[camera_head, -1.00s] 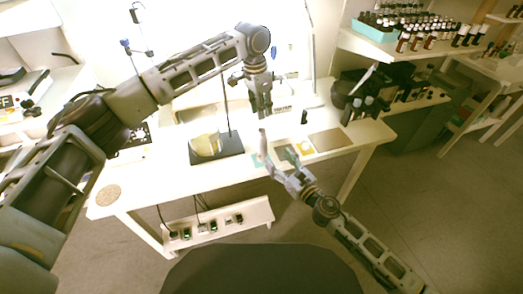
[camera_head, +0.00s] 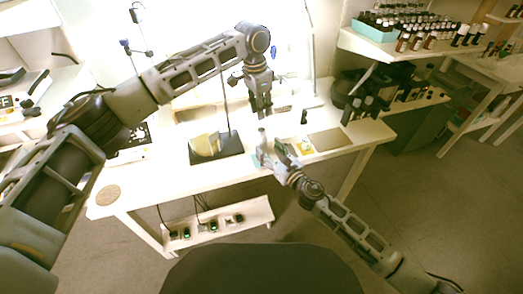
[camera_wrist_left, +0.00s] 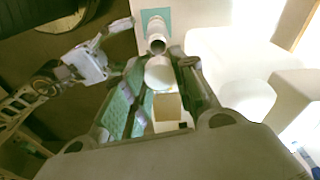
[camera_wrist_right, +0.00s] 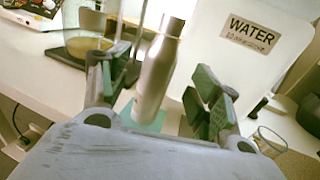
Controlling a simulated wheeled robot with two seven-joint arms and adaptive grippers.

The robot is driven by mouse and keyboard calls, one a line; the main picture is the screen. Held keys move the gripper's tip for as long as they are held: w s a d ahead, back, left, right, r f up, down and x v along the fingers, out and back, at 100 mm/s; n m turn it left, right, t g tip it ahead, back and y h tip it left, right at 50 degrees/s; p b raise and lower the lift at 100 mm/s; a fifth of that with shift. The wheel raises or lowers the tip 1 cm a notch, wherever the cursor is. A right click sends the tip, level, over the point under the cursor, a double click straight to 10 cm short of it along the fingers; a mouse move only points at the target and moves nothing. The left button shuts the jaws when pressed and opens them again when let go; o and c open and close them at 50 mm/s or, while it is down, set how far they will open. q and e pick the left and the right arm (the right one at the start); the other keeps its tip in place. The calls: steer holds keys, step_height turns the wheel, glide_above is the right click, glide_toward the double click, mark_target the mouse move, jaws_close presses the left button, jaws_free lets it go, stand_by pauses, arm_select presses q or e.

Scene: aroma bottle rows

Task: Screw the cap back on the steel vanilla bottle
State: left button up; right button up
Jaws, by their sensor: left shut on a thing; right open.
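The steel bottle (camera_head: 262,138) stands upright on a teal mat (camera_wrist_left: 155,14) near the table's front edge. Its silver body (camera_wrist_right: 157,72) and narrow neck show in the right wrist view, and its top end (camera_wrist_left: 157,45) faces the left wrist camera. My left gripper (camera_head: 265,113) points down above the bottle, shut on a pale round cap (camera_wrist_left: 160,73). The cap is apart from the bottle in that view. My right gripper (camera_wrist_right: 158,85) is open, with its fingers on either side of the bottle body. I cannot tell whether either finger touches it. The label is not readable.
A white container marked WATER (camera_wrist_right: 235,60) stands close behind the bottle in the right wrist view. A dark stand base (camera_head: 216,148) is left of it, with a thin upright rod. A brown board (camera_head: 331,139) lies to the right. A glass (camera_wrist_right: 268,140) stands nearby.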

mark_target(265, 145)
steer(key=shift+x, duration=2.75)
jaws_close()
